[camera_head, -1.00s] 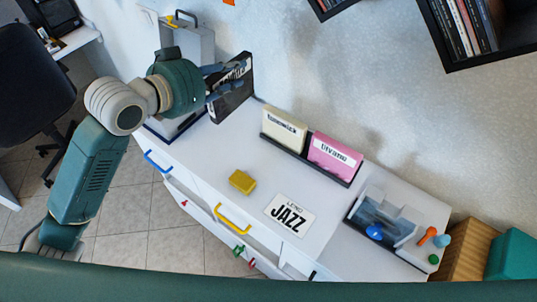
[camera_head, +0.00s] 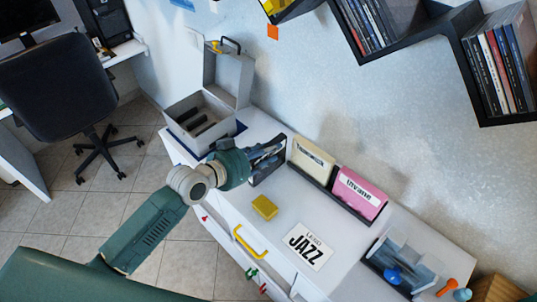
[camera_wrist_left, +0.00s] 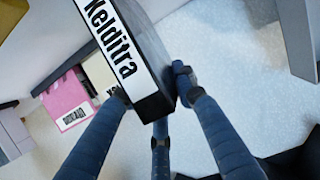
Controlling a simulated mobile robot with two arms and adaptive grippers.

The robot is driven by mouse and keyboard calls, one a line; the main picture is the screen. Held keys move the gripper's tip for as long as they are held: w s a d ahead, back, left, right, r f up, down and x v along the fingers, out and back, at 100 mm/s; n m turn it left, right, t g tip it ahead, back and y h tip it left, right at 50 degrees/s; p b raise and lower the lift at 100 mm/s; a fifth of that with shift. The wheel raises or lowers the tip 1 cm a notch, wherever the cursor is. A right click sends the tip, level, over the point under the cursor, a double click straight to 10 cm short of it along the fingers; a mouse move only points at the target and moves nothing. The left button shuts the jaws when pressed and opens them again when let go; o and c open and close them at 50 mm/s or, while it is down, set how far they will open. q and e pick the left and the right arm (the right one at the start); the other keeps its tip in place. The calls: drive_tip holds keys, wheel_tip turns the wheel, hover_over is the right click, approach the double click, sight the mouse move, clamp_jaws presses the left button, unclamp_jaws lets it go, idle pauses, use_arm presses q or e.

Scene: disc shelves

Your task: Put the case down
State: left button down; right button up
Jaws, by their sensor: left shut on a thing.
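My left gripper (camera_head: 268,152) reaches over the white cabinet top (camera_head: 330,212) and is shut on a black case (camera_head: 266,172). In the left wrist view the case (camera_wrist_left: 140,52) stands between the blue fingers, with a white label reading "Kelditra" along its spine. In the head view the gripper covers much of the case. It is just left of the cream case (camera_head: 311,160) in the black rack. I cannot tell whether its lower edge touches the cabinet top. My right gripper is not in view.
A pink case (camera_head: 358,193) stands in the rack beside the cream one. A yellow block (camera_head: 264,207) and a JAZZ card (camera_head: 308,246) lie in front. An open grey box (camera_head: 203,120) stands at the left end, a clear bin (camera_head: 405,258) at the right. Wall shelves (camera_head: 405,45) hang above.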

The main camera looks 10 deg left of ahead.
use_arm(q)
drive_tip(key=shift+f, duration=0.95)
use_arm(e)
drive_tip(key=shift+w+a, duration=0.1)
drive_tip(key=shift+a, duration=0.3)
use_arm(q)
drive_tip(key=shift+f, duration=0.1)
drive_tip(key=c, duration=1.4)
unclamp_jaws()
drive_tip(key=shift+o, duration=0.2)
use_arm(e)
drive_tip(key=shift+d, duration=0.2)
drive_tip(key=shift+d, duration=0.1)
